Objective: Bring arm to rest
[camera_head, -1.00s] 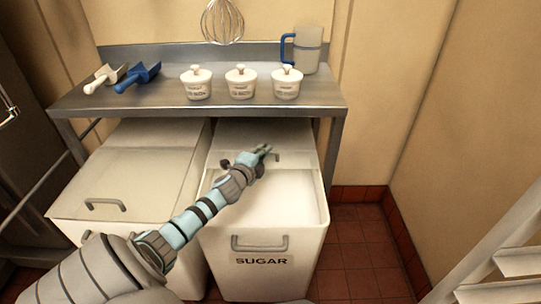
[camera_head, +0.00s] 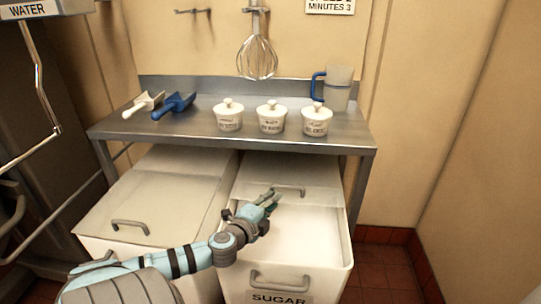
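My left arm comes in from the lower left. Its gripper (camera_head: 268,198) is over the sugar bin (camera_head: 310,236), near the handle of the bin's pushed-back lid (camera_head: 292,178). I cannot tell whether the fingers are apart or closed, and no held object shows. The sugar bin stands under the metal table with its front part open and white contents showing. My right gripper is not in view.
The metal table (camera_head: 200,128) holds white and blue scoops (camera_head: 174,105), three lidded white jars (camera_head: 271,117) and a clear jug (camera_head: 338,88). A whisk (camera_head: 257,58) hangs above. A closed bin (camera_head: 150,195) stands left of the sugar bin. Red-tiled floor (camera_head: 385,270) is clear at right.

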